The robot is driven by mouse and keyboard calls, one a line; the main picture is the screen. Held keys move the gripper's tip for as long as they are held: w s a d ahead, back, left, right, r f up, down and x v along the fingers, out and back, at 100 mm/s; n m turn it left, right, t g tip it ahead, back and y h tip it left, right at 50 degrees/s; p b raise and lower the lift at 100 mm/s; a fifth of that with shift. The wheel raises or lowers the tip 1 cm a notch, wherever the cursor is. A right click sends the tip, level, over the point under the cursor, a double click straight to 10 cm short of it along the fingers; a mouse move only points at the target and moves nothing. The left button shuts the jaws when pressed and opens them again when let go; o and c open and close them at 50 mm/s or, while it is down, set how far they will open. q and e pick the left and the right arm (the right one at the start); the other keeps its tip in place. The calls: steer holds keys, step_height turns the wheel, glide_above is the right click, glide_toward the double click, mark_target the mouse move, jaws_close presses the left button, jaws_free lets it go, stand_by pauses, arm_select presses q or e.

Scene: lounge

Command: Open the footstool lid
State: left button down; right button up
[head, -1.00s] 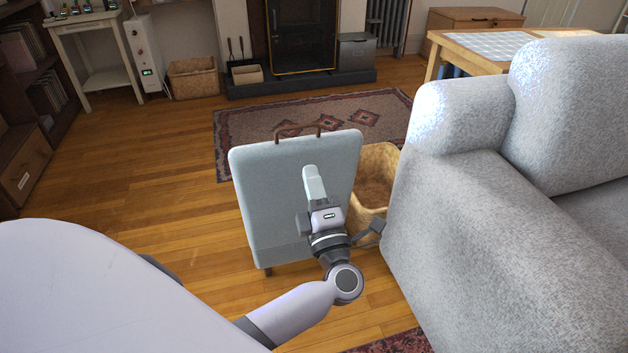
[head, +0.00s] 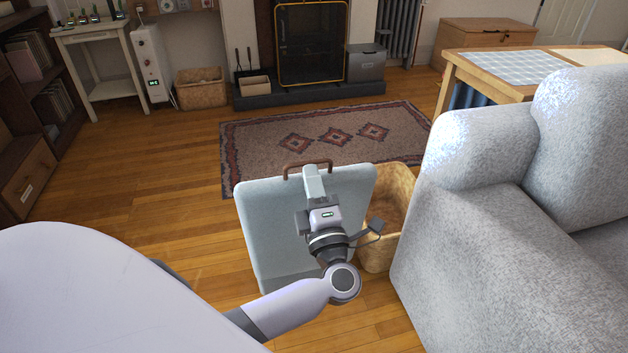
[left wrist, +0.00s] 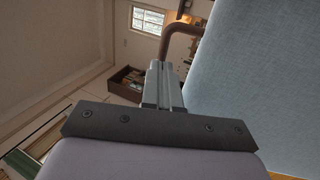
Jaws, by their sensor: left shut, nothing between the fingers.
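The footstool lid (head: 262,220) is a pale blue-grey padded panel in the middle of the head view, its broad face toward me. A brown bar handle (head: 294,169) stands at its far edge. My left gripper (head: 313,174) is shut and empty, with its fingertips in front of the lid near the handle. In the left wrist view the shut fingers (left wrist: 160,68) are close to the handle (left wrist: 182,29), and the lid (left wrist: 250,75) fills the right side. Contact cannot be told. My arm hides part of the lid. My right gripper is not in view.
A woven basket (head: 400,185) stands just right of the footstool. A grey sofa (head: 480,215) blocks the right side. A patterned rug (head: 260,145) lies beyond, before the fireplace. The wooden floor (head: 170,190) to the left is clear.

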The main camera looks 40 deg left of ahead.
mark_target(308, 163)
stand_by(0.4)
